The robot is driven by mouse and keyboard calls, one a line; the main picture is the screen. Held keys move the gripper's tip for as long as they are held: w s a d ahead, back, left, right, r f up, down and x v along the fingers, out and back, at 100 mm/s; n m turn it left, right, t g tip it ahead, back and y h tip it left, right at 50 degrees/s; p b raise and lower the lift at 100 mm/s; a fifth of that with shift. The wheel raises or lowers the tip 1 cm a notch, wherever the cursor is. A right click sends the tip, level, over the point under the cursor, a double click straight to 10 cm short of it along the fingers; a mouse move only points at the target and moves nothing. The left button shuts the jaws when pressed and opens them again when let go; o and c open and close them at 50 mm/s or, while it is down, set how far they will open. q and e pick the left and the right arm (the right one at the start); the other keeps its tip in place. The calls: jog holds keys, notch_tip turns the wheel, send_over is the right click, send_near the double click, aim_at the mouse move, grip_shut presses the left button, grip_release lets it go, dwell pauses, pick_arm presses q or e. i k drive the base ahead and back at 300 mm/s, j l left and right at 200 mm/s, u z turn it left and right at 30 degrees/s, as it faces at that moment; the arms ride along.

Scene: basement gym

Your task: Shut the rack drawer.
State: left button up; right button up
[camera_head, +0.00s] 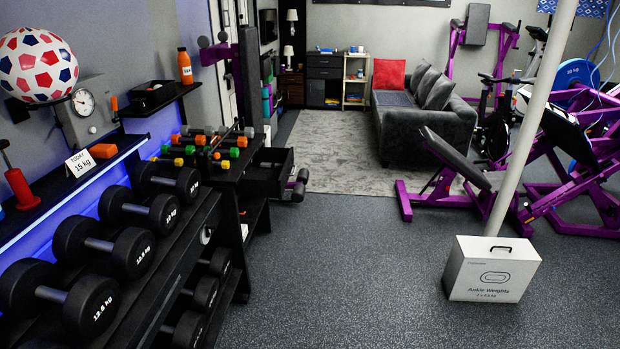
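The black dumbbell rack (205,232) runs along the left wall. At its far end a black drawer (288,163) sticks out to the right over the floor, so it stands open. Neither of my grippers is in view.
Large black dumbbells (132,252) fill the near rack; small coloured ones (205,140) lie on top near the drawer. A white Ankle Weights box (490,270) stands by a pale post (530,120) at right. The grey floor between is clear.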

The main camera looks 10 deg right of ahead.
aim_at(261, 181)
jog(key=i+l, duration=0.3)
jog(key=i, duration=0.2)
jog(key=i+l, duration=0.25)
jog(key=i, duration=0.3)
jog(key=i+l+u, duration=0.1)
jog(key=u, duration=0.35)
jog(key=i+l+u, duration=0.1)
jog(key=u, duration=0.4)
